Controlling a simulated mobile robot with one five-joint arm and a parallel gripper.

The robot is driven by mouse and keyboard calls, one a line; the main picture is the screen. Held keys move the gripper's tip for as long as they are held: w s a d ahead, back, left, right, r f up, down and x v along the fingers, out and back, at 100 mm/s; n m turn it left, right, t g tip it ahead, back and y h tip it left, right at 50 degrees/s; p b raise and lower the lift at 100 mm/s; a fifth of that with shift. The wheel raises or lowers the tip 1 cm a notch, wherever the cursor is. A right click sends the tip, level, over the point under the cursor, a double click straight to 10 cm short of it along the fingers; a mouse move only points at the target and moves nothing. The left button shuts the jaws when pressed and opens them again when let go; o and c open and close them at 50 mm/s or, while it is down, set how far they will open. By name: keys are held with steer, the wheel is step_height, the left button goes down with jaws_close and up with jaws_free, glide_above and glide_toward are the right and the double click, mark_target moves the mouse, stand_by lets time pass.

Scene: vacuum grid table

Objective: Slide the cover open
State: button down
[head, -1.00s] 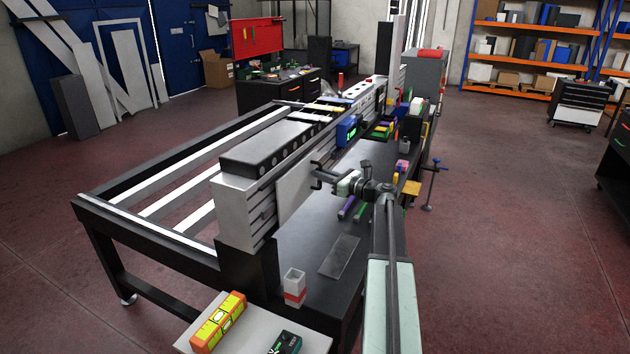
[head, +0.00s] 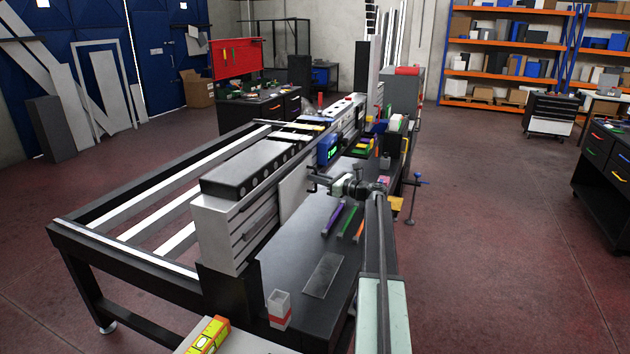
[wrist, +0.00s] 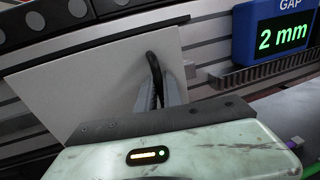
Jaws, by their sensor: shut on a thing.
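The cover is a plain light grey panel (head: 293,199) standing against the grooved side of the long machine; it fills the left of the wrist view (wrist: 95,85). Its black bar handle (wrist: 154,80) stands out near the panel's right part. My gripper (head: 315,182) is at the handle, with its grey fingers (wrist: 172,92) closed around it in the wrist view. The fingers' far side is partly hidden by the handle and my gripper body. Grooved side (head: 250,236) shows bare to the left of the cover.
A blue gap display (head: 328,148) reading "2 mm" (wrist: 280,36) sits right of the cover, with bare grooves between. Purple (head: 333,218) and green (head: 349,220) bars and a grey plate (head: 323,275) lie on the black bench. A white-and-red container (head: 279,309) stands at its front.

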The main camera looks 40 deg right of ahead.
steer(key=c, duration=1.8)
jaws_free()
steer(key=shift+r, duration=0.1)
steer(key=shift+s, duration=0.15)
steer(key=v, duration=0.7)
steer(key=shift+s+d, duration=0.1)
steer(key=shift+s, duration=0.2)
